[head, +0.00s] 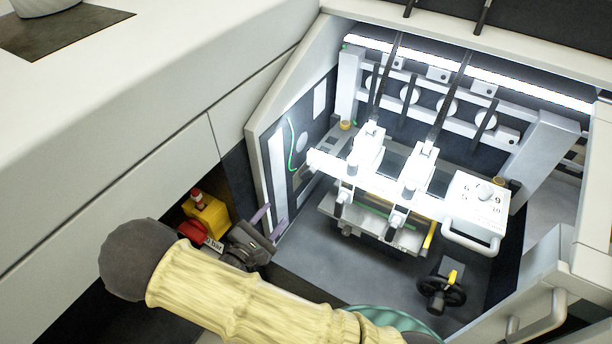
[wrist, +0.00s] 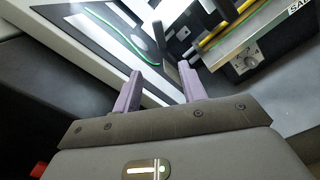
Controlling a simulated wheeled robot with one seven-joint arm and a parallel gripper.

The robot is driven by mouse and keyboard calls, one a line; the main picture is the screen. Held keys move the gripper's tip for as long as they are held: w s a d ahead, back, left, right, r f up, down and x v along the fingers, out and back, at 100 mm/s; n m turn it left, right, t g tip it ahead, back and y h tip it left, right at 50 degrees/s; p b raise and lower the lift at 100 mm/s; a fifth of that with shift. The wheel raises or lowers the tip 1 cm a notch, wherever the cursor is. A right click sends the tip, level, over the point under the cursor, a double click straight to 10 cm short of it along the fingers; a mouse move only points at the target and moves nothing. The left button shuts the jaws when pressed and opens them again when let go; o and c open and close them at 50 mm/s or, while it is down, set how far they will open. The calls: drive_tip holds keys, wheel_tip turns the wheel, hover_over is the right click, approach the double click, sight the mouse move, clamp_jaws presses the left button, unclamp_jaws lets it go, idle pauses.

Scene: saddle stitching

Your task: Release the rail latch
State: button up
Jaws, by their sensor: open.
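My gripper (head: 268,222) is open and empty at the left front of the machine bay, its two purple fingers pointing toward the machine. In the wrist view its fingers (wrist: 160,78) stand apart, with a dark lever-like bar (wrist: 165,44) beyond the gap; I cannot tell whether they touch it. No part is clearly labelled as the rail latch. A yellow lever (head: 429,236) stands at the right front of the white stitching carriage (head: 380,187). A yellow bar (wrist: 214,38) runs along the machine in the wrist view.
A white dial box (head: 480,207) with a handle stands right of the carriage. A black handwheel (head: 441,292) with a yellow tab sits at the lower right. A yellow block (head: 206,217) and red gauge-like part (head: 196,233) are left of my gripper. Dark floor (head: 345,268) lies clear before the carriage.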

sight(305, 177)
drive_tip(key=x, duration=1.6)
drive_tip(key=shift+w, duration=0.1)
drive_tip(key=shift+w+d, duration=0.5)
drive_tip(key=shift+w, duration=0.05)
drive_tip(key=shift+s, duration=0.15)
clamp_jaws()
